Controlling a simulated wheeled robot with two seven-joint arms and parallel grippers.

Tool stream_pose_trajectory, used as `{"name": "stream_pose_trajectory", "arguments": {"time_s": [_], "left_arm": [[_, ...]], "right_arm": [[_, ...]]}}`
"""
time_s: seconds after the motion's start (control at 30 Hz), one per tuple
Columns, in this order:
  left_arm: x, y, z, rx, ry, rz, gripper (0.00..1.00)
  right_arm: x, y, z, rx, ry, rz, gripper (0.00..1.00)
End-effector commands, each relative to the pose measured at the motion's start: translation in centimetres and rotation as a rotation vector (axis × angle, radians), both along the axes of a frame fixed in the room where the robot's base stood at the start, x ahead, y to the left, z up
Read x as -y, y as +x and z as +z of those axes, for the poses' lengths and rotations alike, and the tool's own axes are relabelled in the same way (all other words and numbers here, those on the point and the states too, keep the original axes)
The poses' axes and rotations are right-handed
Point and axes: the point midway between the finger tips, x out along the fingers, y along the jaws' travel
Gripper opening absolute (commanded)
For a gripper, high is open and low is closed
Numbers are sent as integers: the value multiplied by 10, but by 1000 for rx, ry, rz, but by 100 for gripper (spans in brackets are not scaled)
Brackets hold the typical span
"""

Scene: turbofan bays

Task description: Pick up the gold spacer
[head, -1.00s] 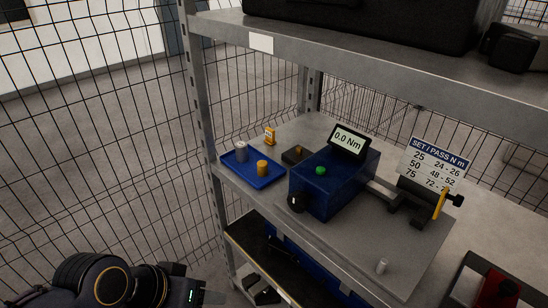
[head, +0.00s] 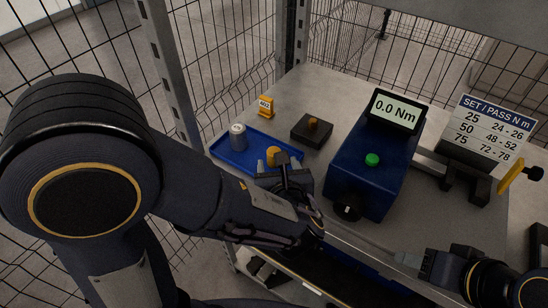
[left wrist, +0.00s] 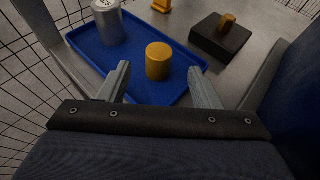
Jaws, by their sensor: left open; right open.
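The gold spacer (head: 272,153), a short upright cylinder, stands in the blue tray (head: 225,153) on the shelf. It also shows in the left wrist view (left wrist: 158,61). My left gripper (head: 277,165) is open at the tray's near side. In the left wrist view its two fingers (left wrist: 159,80) lie left and right of the spacer, which stands just beyond the tips and is not gripped. In the head view the gripper hides part of the spacer and tray. My right gripper (head: 405,260) is open at the lower right, away from the spacer.
A silver cylinder (head: 237,137) stands in the tray, left of the spacer. A dark block with a gold peg (head: 312,131) and a yellow tag (head: 265,106) are behind. A blue torque tester (head: 365,165) stands close on the right. Wire mesh and a shelf post are at left.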

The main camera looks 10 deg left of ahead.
Motion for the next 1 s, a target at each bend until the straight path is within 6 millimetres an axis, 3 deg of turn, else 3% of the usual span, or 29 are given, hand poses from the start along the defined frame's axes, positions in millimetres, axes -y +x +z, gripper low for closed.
{"name": "stream_pose_trajectory", "arguments": {"time_s": [0.43, 0.77, 1.0], "left_arm": [[-19, 53, -20, -3, -4, 9, 58], [-21, 59, -22, -2, -7, 7, 58], [-21, 59, -22, -2, -7, 7, 26]], "right_arm": [[0, 0, 4, 0, 0, 0, 50], [0, 0, 4, 0, 0, 0, 50], [0, 0, 4, 0, 0, 0, 50]]}}
